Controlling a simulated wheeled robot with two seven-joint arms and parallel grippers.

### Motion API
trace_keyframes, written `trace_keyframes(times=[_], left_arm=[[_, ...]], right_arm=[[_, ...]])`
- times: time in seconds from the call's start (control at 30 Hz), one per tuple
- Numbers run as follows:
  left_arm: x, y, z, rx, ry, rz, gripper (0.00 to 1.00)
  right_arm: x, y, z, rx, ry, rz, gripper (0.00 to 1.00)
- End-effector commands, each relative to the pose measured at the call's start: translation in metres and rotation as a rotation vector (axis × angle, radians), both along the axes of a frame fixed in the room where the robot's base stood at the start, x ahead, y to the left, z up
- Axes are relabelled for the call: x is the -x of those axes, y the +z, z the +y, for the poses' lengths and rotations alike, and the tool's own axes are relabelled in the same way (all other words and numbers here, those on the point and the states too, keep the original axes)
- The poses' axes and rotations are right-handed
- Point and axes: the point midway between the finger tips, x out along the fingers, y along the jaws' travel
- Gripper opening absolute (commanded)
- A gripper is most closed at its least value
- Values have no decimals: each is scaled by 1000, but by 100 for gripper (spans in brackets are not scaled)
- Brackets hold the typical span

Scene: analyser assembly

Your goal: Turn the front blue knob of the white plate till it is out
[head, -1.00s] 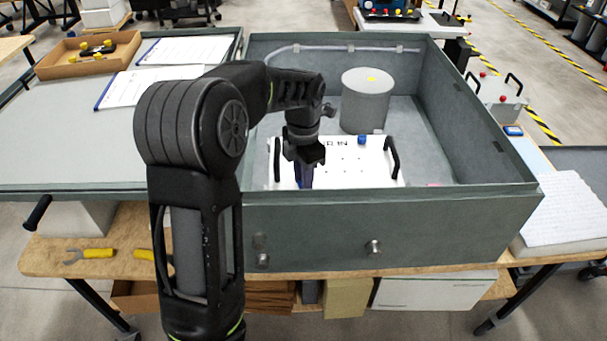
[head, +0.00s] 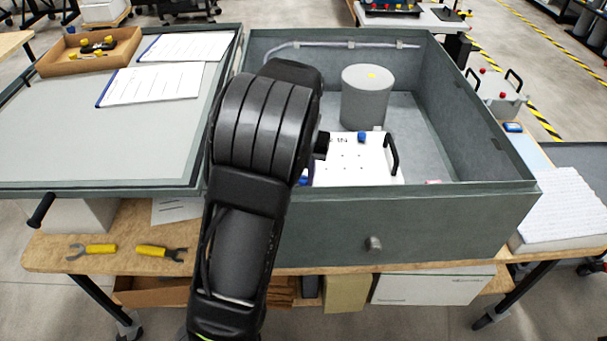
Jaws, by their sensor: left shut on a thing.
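The white plate (head: 355,165) lies inside the grey-green case, with a black handle (head: 391,155) on its right side. A blue knob (head: 361,137) stands at its back edge. My left arm covers the plate's left part and most of my left gripper (head: 304,178). My right gripper is not in view.
The case's front wall (head: 430,225) rises before the plate. A grey cylinder (head: 367,97) stands behind it. The open lid (head: 90,150) lies to the left with papers and a cardboard tray (head: 62,62). Two yellow-handled wrenches (head: 100,250) lie on the bench below.

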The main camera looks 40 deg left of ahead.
Motion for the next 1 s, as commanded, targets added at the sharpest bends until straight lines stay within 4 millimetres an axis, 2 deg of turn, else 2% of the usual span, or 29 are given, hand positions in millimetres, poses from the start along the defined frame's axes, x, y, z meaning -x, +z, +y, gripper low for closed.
trace_keyframes(times=[0.57, 0.6, 0.83, 1.0], left_arm=[[4, -4, -2, 5, 43, 13, 0], [3, -4, -2, 5, 43, 12, 26], [2, -2, -1, 4, 42, 6, 45], [1, -1, -1, 3, 42, 4, 45]], right_arm=[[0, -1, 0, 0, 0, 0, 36], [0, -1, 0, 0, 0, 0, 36], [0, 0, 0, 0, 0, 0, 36], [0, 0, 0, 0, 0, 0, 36]])
